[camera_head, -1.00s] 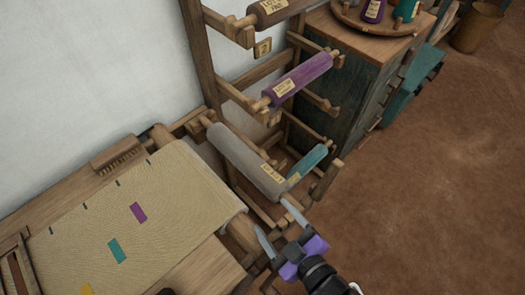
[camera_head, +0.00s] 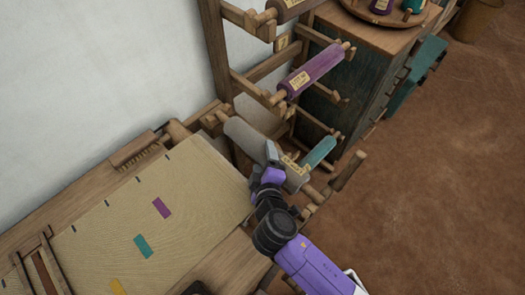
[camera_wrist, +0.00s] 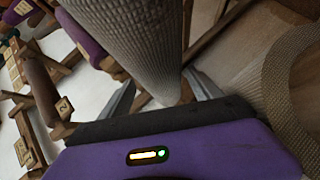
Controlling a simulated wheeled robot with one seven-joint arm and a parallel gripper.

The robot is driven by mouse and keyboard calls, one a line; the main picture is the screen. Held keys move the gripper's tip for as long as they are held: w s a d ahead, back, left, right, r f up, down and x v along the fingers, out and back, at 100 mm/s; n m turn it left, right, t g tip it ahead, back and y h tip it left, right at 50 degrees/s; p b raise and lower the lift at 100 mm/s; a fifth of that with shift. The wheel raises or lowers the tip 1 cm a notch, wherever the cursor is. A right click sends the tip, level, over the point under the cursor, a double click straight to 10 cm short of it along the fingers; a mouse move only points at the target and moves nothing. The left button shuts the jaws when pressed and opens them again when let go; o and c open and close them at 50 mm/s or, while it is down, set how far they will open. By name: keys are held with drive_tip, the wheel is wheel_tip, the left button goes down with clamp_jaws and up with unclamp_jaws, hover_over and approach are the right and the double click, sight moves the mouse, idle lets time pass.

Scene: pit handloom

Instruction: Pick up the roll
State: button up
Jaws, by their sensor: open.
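A grey roll (camera_head: 243,138) lies on the lowest level of the wooden rack, partly hidden behind my gripper in the head view. In the wrist view the grey roll (camera_wrist: 150,45) runs down between my two fingers. My gripper (camera_head: 272,152) is open, over the near part of this roll; it also shows in the wrist view (camera_wrist: 160,85). One finger is on each side of the roll. I cannot tell whether either finger touches it. A purple roll (camera_head: 313,70) with a label rests one level higher. A teal roll (camera_head: 318,152) lies to the right of the grey one.
A loom with woven cloth (camera_head: 190,195) fills the left side, close to my arm. The rack's wooden post (camera_head: 214,50) and pegs (camera_head: 347,170) stand around the rolls. A dark cabinet (camera_head: 350,100) is behind on the right. The brown floor at right is clear.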

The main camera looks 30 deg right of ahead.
sight(260, 149)
drive_tip(key=x, duration=0.2)
drive_tip(key=p+x, duration=0.1)
drive_tip(key=x, duration=0.2)
drive_tip(key=shift+w+a+r, duration=0.1)
drive_tip(key=shift+w+a, duration=0.05)
drive_tip(key=shift+a, duration=0.05)
clamp_jaws()
drive_tip(key=shift+r, duration=0.1)
